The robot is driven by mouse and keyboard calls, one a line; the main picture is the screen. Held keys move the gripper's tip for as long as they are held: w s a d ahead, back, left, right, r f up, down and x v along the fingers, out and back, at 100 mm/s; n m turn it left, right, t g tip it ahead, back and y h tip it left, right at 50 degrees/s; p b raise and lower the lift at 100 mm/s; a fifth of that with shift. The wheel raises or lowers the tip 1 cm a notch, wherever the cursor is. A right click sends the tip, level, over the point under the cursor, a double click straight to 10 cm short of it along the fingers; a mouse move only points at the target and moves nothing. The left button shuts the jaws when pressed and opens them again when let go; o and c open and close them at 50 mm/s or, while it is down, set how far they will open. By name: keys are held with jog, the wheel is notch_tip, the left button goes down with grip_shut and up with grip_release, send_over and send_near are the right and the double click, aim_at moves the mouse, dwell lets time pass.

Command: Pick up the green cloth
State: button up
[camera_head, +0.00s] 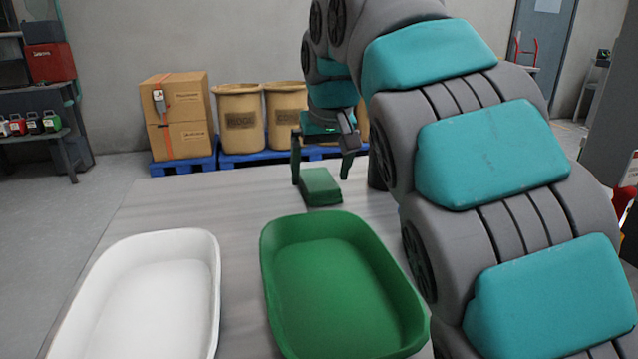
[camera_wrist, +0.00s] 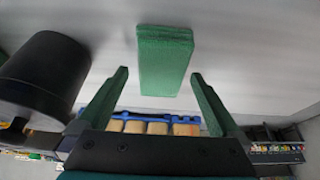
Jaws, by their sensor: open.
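The green cloth (camera_head: 320,187) is a folded block lying on the grey table, behind the green tray (camera_head: 268,262). My gripper (camera_head: 322,180) is over the cloth, with its two fingers apart, one toward each side of it. In the wrist view the cloth (camera_wrist: 165,60) shows ahead of and between the open fingers (camera_wrist: 158,80), with nothing held. The fingers do not appear to touch it. The green tray is empty.
A white empty tray (camera_head: 212,290) stands at the front left. A dark round container (camera_wrist: 45,75) stands beside the cloth in the wrist view, mostly hidden by my arm in the head view. The table left of the cloth is clear.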

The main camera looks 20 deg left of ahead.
jog(key=shift+x, duration=0.85)
jog(key=shift+c, duration=0.2)
jog(key=c, duration=1.2)
jog(key=shift+r, duration=0.2)
